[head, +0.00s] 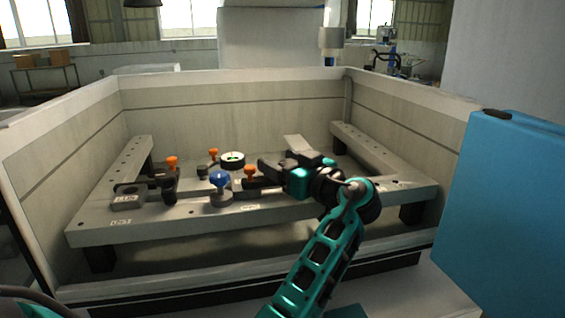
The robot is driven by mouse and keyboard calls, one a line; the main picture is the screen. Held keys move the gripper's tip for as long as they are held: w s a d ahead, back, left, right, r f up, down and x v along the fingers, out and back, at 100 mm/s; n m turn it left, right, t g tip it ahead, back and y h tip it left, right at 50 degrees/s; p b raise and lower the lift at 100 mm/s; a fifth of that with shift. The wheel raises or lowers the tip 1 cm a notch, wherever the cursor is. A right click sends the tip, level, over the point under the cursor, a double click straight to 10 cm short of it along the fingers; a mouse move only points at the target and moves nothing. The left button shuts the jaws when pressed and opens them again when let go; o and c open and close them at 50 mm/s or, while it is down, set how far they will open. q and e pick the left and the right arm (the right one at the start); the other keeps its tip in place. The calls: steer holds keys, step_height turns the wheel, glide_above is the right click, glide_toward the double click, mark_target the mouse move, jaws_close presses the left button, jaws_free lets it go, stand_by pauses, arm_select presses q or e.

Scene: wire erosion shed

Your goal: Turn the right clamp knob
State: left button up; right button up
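An orange knob (250,170) on a dark clamp stands at the right of the fixtures on the grey frame (150,232). Another orange knob (172,162) is on a black clamp at the left, and a third orange knob (213,152) is farther back. A blue knob (220,179) on a round grey base is at the front. The fingers look empty; I cannot tell whether one touches the clamp.
A round black part with a pale, green-marked top (233,158) sits among the clamps. The tank's pale walls (230,98) surround the frame at the back and sides. A blue panel (500,210) stands close at the right. The frame's right arm (385,155) is clear.

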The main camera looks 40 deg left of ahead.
arm_select(q)
steer(key=c, duration=1)
